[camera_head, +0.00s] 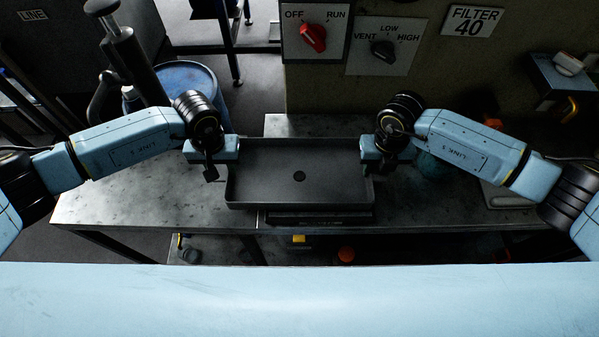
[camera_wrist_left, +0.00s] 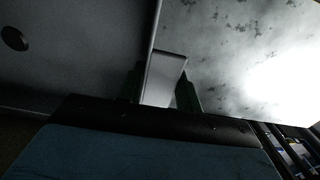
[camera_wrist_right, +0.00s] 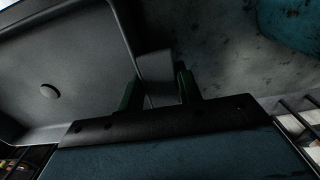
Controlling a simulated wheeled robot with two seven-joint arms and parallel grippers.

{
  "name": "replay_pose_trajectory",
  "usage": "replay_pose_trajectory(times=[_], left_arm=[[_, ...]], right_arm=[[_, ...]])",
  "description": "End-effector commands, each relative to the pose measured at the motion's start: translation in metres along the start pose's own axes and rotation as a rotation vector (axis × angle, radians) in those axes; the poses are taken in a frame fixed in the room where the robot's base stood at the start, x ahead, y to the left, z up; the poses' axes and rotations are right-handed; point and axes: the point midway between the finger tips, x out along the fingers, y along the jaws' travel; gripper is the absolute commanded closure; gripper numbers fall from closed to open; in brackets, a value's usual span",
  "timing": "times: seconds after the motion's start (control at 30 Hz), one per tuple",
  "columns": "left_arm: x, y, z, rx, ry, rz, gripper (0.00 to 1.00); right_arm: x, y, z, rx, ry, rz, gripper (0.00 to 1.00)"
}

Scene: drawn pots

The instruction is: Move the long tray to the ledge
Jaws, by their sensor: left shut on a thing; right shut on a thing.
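The long tray (camera_head: 270,187) is dark grey and shallow, with a round dark spot in its floor. In the head view it is level between my two grippers, over the metal table. My left gripper (camera_head: 228,148) is shut on the tray's left end. In the left wrist view its fingers (camera_wrist_left: 162,88) close around a grey tab at the tray's edge. My right gripper (camera_head: 368,149) is shut on the right end. In the right wrist view its green-sided fingers (camera_wrist_right: 157,85) hold a similar tab. I cannot tell whether the tray's underside touches anything.
The metal table (camera_head: 130,195) is clear to the left. A dark flat slab (camera_head: 318,218) shows under the tray's front edge. A blue barrel (camera_head: 187,80) stands behind left. A wall with a switch panel (camera_head: 314,35) rises behind. A teal round thing (camera_head: 432,165) is partly hidden behind my right arm.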

Motion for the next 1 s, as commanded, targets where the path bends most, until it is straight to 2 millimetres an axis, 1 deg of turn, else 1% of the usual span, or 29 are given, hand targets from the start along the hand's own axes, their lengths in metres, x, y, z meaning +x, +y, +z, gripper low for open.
replay_pose_trajectory(times=[0.33, 0.47, 0.67, 1.0], left_arm=[[-0.002, 0.0, -0.001, -0.001, 0.002, 0.001, 1.0], [-0.006, 0.0, -0.001, -0.001, 0.002, 0.001, 1.0], [-0.018, 0.0, -0.001, -0.001, 0.002, 0.001, 1.0], [-0.046, 0.0, -0.001, -0.001, 0.002, 0.001, 1.0]], right_arm=[[-0.002, 0.0, 0.001, 0.0, -0.002, 0.001, 1.0], [-0.006, 0.0, 0.001, 0.0, -0.002, 0.001, 1.0], [-0.018, 0.0, 0.001, 0.0, -0.002, 0.001, 1.0], [-0.046, 0.0, 0.001, 0.001, -0.002, 0.001, 1.0]])
